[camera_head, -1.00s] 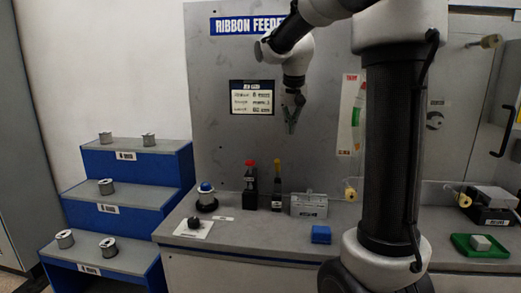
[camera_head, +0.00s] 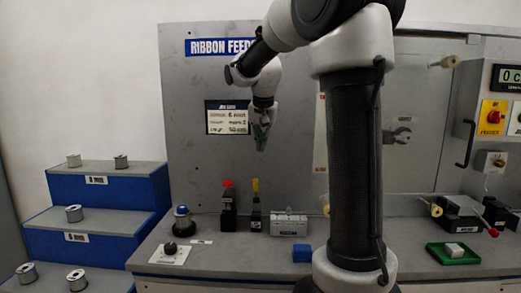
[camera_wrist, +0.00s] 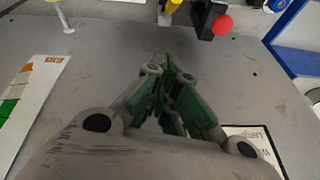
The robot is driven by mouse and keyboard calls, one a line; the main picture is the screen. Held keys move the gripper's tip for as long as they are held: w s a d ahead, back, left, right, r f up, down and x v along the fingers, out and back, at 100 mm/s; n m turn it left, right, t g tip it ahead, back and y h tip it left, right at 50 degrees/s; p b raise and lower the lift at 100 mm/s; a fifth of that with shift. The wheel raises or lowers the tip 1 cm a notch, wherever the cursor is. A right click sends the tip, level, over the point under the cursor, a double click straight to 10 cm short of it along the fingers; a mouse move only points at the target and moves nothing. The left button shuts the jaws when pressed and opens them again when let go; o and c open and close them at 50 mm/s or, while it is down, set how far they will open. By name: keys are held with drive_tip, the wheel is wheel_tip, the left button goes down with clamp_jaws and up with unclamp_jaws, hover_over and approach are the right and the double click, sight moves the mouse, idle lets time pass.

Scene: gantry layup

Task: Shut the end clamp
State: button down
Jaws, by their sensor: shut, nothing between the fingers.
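Two black upright devices stand side by side on the bench: one with a red knob (camera_head: 228,184) and one with a yellow knob (camera_head: 255,185). Their labels are too small to read, so I cannot tell which part is the end clamp. In the wrist view the red knob (camera_wrist: 222,25) and yellow knob (camera_wrist: 174,5) show at the top edge. My gripper (camera_head: 261,143), with green fingers, is shut and empty, well above the bench in front of the grey panel. In the wrist view its fingertips (camera_wrist: 167,72) point toward the panel.
A grey block fixture (camera_head: 289,224) and a blue block (camera_head: 302,253) sit right of the knobs; a blue-topped post (camera_head: 182,219) stands left. A green tray (camera_head: 453,258) and black devices with a red handle (camera_head: 493,233) are at right. Blue steps (camera_head: 110,205) with reels stand left.

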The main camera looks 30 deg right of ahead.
hover_over(256, 192)
drive_tip(key=w+d, duration=0.2)
drive_tip(key=d, duration=0.2)
wheel_tip(256, 192, down, 7)
drive_tip(key=a+f, duration=0.1)
drive_tip(key=s+a+f, duration=0.1)
drive_tip(key=a, duration=0.1)
drive_tip(key=shift+s+f, duration=0.3)
